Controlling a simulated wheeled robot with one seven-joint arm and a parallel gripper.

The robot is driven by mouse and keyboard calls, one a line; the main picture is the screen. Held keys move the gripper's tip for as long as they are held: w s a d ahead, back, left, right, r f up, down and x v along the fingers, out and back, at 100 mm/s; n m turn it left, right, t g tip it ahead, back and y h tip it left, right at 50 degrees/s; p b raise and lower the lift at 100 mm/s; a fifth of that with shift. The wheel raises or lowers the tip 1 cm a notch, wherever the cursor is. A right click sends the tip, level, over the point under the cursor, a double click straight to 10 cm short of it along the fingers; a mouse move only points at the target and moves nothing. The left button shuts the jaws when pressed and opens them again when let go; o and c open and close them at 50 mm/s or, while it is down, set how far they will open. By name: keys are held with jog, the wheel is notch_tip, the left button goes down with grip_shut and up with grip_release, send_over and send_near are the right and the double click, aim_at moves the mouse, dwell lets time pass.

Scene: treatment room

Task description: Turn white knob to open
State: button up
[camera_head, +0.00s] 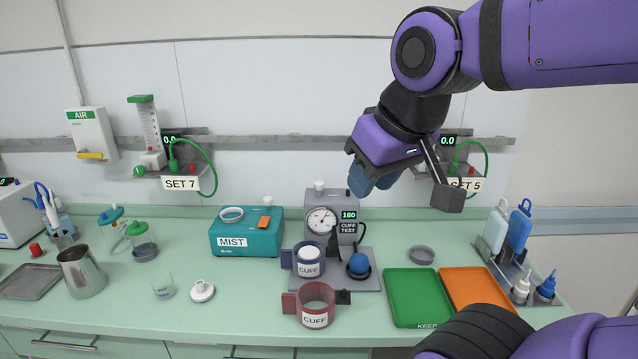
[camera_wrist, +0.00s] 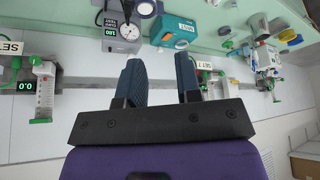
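A small white knob (camera_head: 319,186) stands on top of the grey cuff-test box (camera_head: 352,203), above its round dial (camera_head: 320,220). The box's display reads 180. In the wrist view the box is upside down, with its dial (camera_wrist: 129,32) at the top; I cannot make out the knob clearly there. My gripper (camera_head: 370,181) hangs in the air to the upper right of the knob, apart from it. Its two blue-grey fingers are spread with nothing between them, as the wrist view (camera_wrist: 161,82) shows.
A teal MIST box (camera_head: 246,241) stands left of the tester. A blue cuff (camera_head: 309,266), a red cuff (camera_head: 317,293) and a blue bulb (camera_head: 359,264) are in front. A wall rail (camera_head: 290,142) carries flowmeters labelled SET 7 (camera_head: 181,183) and SET 5 (camera_head: 465,184). Green (camera_head: 415,290) and orange trays lie right.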

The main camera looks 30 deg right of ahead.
jog(key=o, duration=0.4)
jog(key=w+d+r, duration=0.1)
jog(key=w, duration=0.8)
jog(key=shift+d+r+n, duration=0.2)
jog(key=shift+d+n, duration=0.05)
jog(key=shift+n, duration=0.05)
jog(key=n, duration=0.2)
send_over(319, 183)
jog(key=s+d, duration=0.1)
jog(key=s, duration=0.3)
notch_tip(319, 183, down, 14)
jog(key=shift+g+y, duration=0.3)
jog(key=shift+y, duration=0.1)
jog(key=x, duration=1)
jog(key=shift+f, duration=0.15)
jog(key=c, duration=0.9)
